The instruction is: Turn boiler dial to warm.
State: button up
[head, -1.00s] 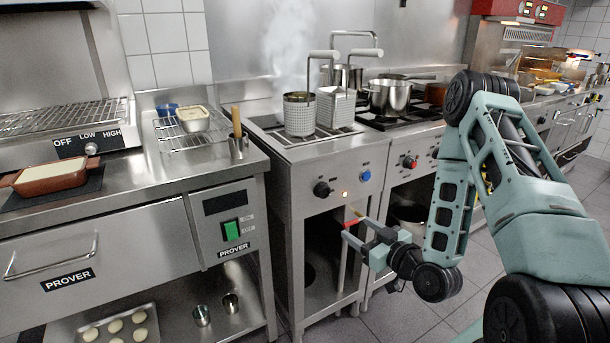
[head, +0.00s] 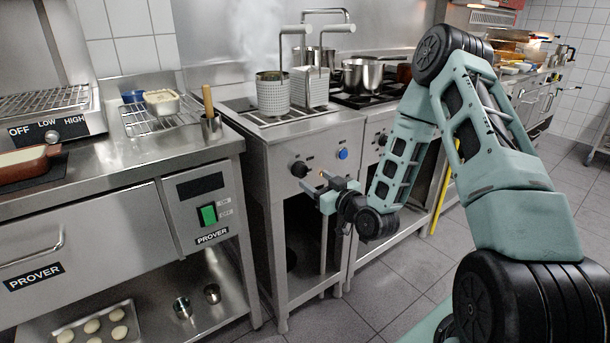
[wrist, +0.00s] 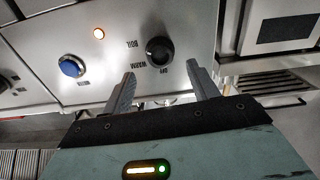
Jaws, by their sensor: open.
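The boiler (head: 262,150) is a steel unit with two mesh baskets in its top. Its black round dial (head: 299,169) is on the front panel, left of a blue knob (head: 343,153). In the wrist view the dial (wrist: 159,50) shows upside down, with small OFF, WARM and BOIL lettering around it. I cannot tell clearly which mark it points to. My gripper (head: 322,179) is open and empty, just below and right of the dial in the head view. In the wrist view its fingertips (wrist: 160,72) stand either side of the dial, apparently short of it.
A prover with a green switch (head: 208,214) stands left of the boiler. A stove with pots (head: 362,75) is to the right. Tiled floor (head: 385,285) is open in front.

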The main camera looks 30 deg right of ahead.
aim_at(303, 172)
jog(key=w, duration=0.6)
jog(key=shift+a, duration=0.15)
jog(key=shift+c, duration=0.3)
jog(key=c, duration=0.9)
